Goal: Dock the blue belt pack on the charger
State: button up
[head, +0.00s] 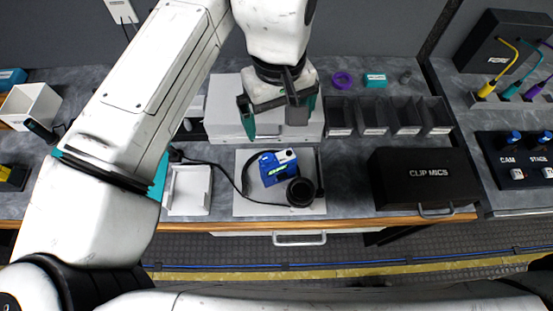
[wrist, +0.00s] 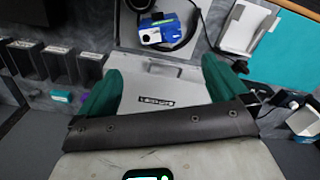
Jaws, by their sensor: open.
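The blue belt pack (head: 270,172) lies on a pale grey mat (head: 246,207), with a black headset cable and round earpiece (head: 300,192) beside and partly over it. It also shows in the wrist view (wrist: 152,35), beyond my fingertips. My gripper (head: 278,122) is open and empty, with teal fingers apart, above the pale case behind the mat; it also shows in the wrist view (wrist: 163,80). No unit is clearly marked as the charger; a white open tray (head: 188,190) stands left of the mat and may be it.
A pale labelled case (head: 226,120) stands behind the mat. The black CLIP MICS case (head: 425,175) is to the right, with black bins (head: 388,117) behind it. A white box (head: 30,105) is far left. Bare counter shows between mat and CLIP MICS case.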

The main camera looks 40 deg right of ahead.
jog(key=b, duration=0.5)
send_near(277, 157)
jog(key=shift+w+d, duration=0.1)
jog(key=shift+d, duration=0.05)
notch_tip(277, 157, down, 11)
jog(key=shift+r+p, duration=0.15)
jog(key=shift+p, duration=0.65)
jog(key=shift+c, duration=0.5)
jog(key=c, duration=0.8)
jog(key=shift+c, duration=0.2)
jog(key=shift+r, duration=0.15)
